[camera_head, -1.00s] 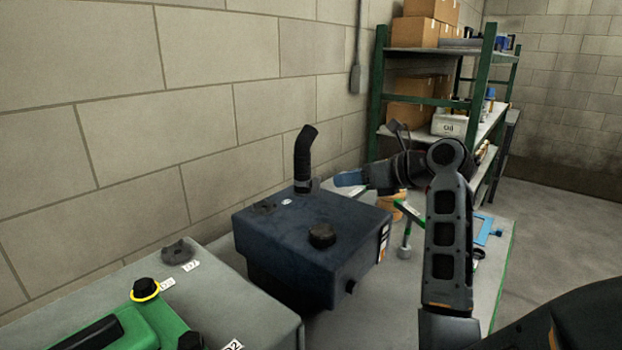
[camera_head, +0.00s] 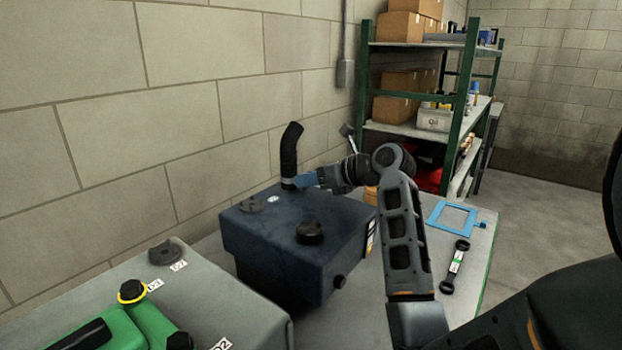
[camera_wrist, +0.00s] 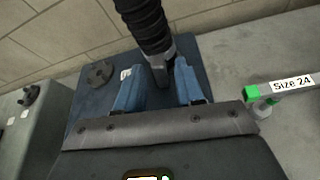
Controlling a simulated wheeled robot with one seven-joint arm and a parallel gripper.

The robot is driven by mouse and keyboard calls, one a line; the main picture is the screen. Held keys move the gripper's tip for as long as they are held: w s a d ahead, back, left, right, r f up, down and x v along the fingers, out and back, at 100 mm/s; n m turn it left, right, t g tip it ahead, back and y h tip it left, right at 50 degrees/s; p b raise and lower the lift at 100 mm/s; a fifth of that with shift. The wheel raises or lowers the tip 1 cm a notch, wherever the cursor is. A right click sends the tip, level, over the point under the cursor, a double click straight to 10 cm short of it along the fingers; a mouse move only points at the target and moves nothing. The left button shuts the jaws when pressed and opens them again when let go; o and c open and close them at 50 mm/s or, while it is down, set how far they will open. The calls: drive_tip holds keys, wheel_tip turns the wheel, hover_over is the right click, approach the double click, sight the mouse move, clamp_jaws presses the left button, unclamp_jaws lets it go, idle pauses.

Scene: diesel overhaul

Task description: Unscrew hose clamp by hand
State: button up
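A black corrugated hose (camera_head: 291,150) stands up from the back of a dark blue tank (camera_head: 285,240). The hose clamp (camera_head: 288,185) is a small band at the hose's base, partly hidden. In the wrist view the hose (camera_wrist: 143,25) runs down to the grey clamp (camera_wrist: 163,72), ahead of and between my fingertips. My gripper (camera_head: 303,179) reaches in from the right, with its blue fingers by the hose base. In the wrist view my gripper (camera_wrist: 159,85) has its two blue fingers spread apart. I cannot tell whether they touch the clamp.
The tank has a black cap (camera_head: 310,232) on top. A wrench (camera_head: 455,267) and a blue frame (camera_head: 454,218) lie on the bench to the right. A green container (camera_head: 110,325) stands at lower left. A block wall rises close behind the tank. Shelves (camera_head: 430,110) stand at the back.

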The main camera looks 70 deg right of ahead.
clamp_jaws()
idle(0.4)
drive_tip(key=n+h, duration=0.2)
drive_tip(key=n, duration=0.1)
drive_tip(key=shift+w+a+g, duration=0.1)
drive_tip(key=shift+a+g, duration=0.2)
drive_tip(key=shift+a, duration=0.1)
drive_tip(key=n+h, duration=0.2)
drive_tip(key=n, duration=0.1)
drive_tip(key=n+h, duration=0.1)
drive_tip(key=shift+w+a+f, duration=0.1)
drive_tip(key=shift+a+f, duration=0.15)
drive_tip(key=shift+a, duration=0.05)
drive_tip(key=shift+n, duration=0.3)
drive_tip(key=shift+o, duration=0.6)
unclamp_jaws()
drive_tip(key=b+v, duration=0.1)
drive_tip(key=v, duration=0.7)
drive_tip(key=shift+f, duration=0.1)
